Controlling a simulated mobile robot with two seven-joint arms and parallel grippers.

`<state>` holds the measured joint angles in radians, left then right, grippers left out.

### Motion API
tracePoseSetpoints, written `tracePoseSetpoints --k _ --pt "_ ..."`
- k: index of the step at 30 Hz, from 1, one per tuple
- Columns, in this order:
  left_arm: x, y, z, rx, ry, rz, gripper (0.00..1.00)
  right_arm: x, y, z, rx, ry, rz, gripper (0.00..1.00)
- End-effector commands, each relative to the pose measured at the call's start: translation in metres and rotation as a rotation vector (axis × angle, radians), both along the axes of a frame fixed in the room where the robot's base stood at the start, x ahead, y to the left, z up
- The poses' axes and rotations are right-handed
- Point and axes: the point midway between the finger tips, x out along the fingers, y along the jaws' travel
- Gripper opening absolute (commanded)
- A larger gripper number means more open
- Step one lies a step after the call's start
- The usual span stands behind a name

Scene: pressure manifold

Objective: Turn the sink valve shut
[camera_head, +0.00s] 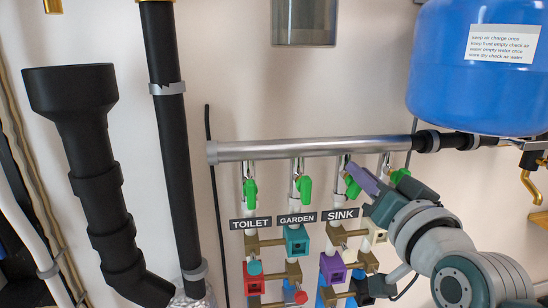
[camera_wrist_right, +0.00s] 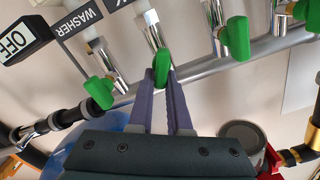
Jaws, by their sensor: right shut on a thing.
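The sink valve is a green handle (camera_head: 352,188) on the pipe above the SINK label (camera_head: 340,215). It also shows in the right wrist view (camera_wrist_right: 160,60), seen narrow, between my purple-grey fingers. My right gripper (camera_head: 360,180) reaches in from the lower right and is shut on this handle; it also shows in the wrist view (camera_wrist_right: 162,76). The fingers and hand partly hide the handle and the fitting in the head view. My left gripper is not in view.
The garden handle (camera_head: 304,188) and toilet handle (camera_head: 250,191) are to the left. The washer handle (camera_wrist_right: 100,92) is close beside my fingers. A metal manifold pipe (camera_head: 300,148) runs above, and a blue tank (camera_head: 475,90) hangs at upper right.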

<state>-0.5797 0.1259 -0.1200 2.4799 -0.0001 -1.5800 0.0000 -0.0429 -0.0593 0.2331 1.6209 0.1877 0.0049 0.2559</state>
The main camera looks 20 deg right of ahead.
Motion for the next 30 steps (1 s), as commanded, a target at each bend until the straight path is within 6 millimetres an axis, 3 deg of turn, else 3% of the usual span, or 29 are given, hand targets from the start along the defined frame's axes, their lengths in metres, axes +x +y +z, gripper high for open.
tracePoseSetpoints --k 12,30 --pt "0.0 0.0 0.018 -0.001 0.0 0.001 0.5 -0.001 -0.006 -0.004 0.384 -0.092 0.0 0.0" --pt "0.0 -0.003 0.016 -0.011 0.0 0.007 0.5 -0.002 -0.009 -0.015 0.891 -0.214 0.0 0.0"
